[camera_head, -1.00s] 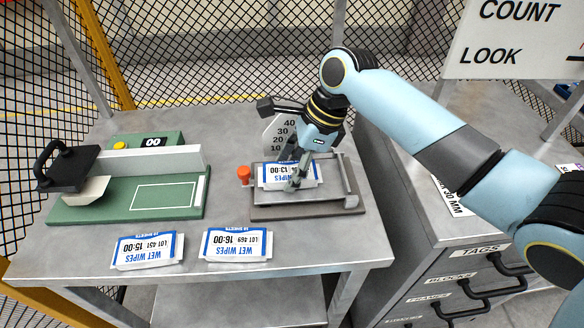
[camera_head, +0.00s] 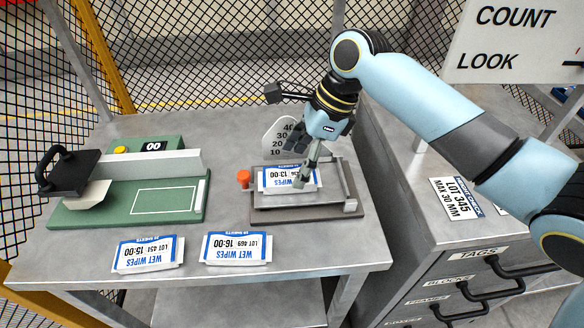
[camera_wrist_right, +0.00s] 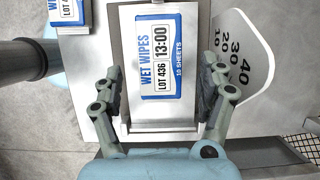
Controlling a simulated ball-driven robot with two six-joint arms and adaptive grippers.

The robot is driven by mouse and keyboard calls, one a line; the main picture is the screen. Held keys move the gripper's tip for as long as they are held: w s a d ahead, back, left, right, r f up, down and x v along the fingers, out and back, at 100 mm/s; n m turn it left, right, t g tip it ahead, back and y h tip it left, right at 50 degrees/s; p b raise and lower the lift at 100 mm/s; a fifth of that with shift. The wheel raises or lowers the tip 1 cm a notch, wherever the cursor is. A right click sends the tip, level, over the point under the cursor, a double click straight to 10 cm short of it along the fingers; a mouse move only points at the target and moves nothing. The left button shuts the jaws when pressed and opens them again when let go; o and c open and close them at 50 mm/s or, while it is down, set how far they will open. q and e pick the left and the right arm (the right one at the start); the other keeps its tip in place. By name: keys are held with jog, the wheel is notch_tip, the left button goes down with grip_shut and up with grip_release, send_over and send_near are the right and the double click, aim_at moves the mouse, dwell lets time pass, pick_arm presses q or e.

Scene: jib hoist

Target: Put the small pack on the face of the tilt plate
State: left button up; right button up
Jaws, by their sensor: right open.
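The small pack (camera_head: 284,178), white and blue wet wipes marked LOT 436 and 13:00, lies flat on the face of the tilt plate (camera_head: 330,190). The pack also shows in the right wrist view (camera_wrist_right: 158,55), with the bare plate face (camera_wrist_right: 160,114) below it. My right gripper (camera_head: 303,165) is over the plate. In the right wrist view its open fingers (camera_wrist_right: 162,90) stand either side of the pack, with gaps between them and its edges. The left gripper is not in view.
Two more wipes packs, marked 15:00 (camera_head: 148,254) and 16:00 (camera_head: 236,247), lie at the table's front. A green stamping fixture (camera_head: 120,208) stands at left. An orange knob (camera_head: 243,178) and a degree scale (camera_head: 279,134) are beside the plate. A drawer cabinet (camera_head: 440,270) is at right.

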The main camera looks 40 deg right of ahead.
jog(key=p+v, duration=0.1)
jog(key=v, duration=0.7)
jog(key=shift+r, duration=0.25)
jog(key=shift+s, duration=0.15)
